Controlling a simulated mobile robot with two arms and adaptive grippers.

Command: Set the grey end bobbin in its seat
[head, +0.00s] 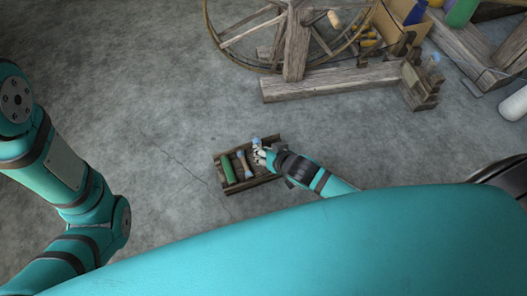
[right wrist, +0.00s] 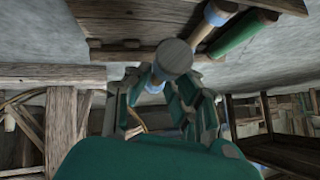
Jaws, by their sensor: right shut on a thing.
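The grey end bobbin shows its round grey end (right wrist: 173,57) in the right wrist view, with a blue and pale part behind it. My right gripper (right wrist: 158,88) is shut on it, the fingers on either side. In the head view my right gripper (head: 262,155) is at the right part of a small wooden tray (head: 253,183), with a blue end showing at its fingers. I cannot tell whether the held bobbin touches the tray. The bobbin's seat cannot be made out. My left gripper is outside the views; only its arm shows.
The concrete floor left of the tray is clear.

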